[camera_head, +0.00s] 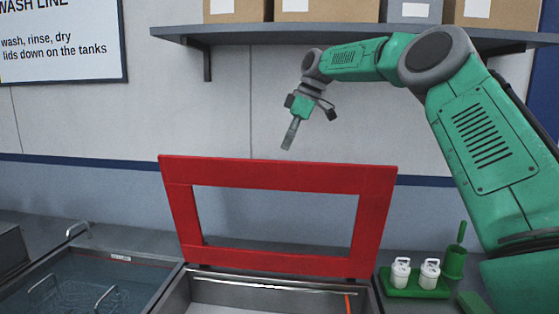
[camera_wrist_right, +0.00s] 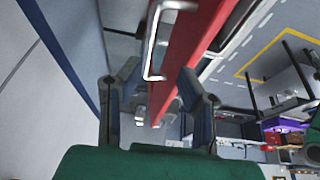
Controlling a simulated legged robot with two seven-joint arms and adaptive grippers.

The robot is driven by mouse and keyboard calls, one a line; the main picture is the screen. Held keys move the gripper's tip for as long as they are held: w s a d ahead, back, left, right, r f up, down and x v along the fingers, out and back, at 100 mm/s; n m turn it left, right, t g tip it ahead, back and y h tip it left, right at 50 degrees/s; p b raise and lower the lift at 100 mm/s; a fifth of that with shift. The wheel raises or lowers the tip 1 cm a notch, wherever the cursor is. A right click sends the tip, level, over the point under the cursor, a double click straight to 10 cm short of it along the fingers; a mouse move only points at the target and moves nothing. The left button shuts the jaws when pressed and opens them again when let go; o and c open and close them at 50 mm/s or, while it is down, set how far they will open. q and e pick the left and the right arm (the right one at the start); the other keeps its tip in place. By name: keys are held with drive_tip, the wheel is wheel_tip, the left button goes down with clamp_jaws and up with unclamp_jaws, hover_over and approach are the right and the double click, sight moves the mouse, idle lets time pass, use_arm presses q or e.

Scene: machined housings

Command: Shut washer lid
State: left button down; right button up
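The washer lid (camera_head: 278,265) is a red frame with a large window. It stands raised, tilted up at the back of a grey tank (camera_head: 215,290) in the head view. My right gripper (camera_head: 288,147) hangs above the lid's top edge, pointing down and apart from it. In the right wrist view its two fingers (camera_wrist_right: 158,78) are spread with nothing held between them. The red lid (camera_wrist_right: 190,50) shows beyond the fingers there, with a pale bar handle (camera_wrist_right: 154,45) beside it. My left gripper is in neither view.
A shelf (camera_head: 225,33) with several boxes hangs on the wall behind my right arm. A water-filled basin (camera_head: 130,275) is at left. A green tray (camera_head: 425,292) with two white bottles (camera_head: 400,271) and a green holder (camera_head: 453,262) stand at right.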

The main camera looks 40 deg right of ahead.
drive_tip(key=f, duration=0.1)
drive_tip(key=d+f, duration=0.1)
drive_tip(key=f, duration=0.1)
drive_tip(key=d+f, duration=0.1)
drive_tip(key=f, duration=0.1)
drive_tip(key=shift+w+f, duration=0.25)
drive_tip(key=shift+a, duration=0.2)
drive_tip(key=shift+w+a+f, duration=0.1)
drive_tip(key=shift+a+f, duration=0.1)
drive_tip(key=shift+w+a+f, duration=0.15)
drive_tip(key=shift+w, duration=0.35)
drive_tip(key=shift+s, duration=0.15)
clamp_jaws()
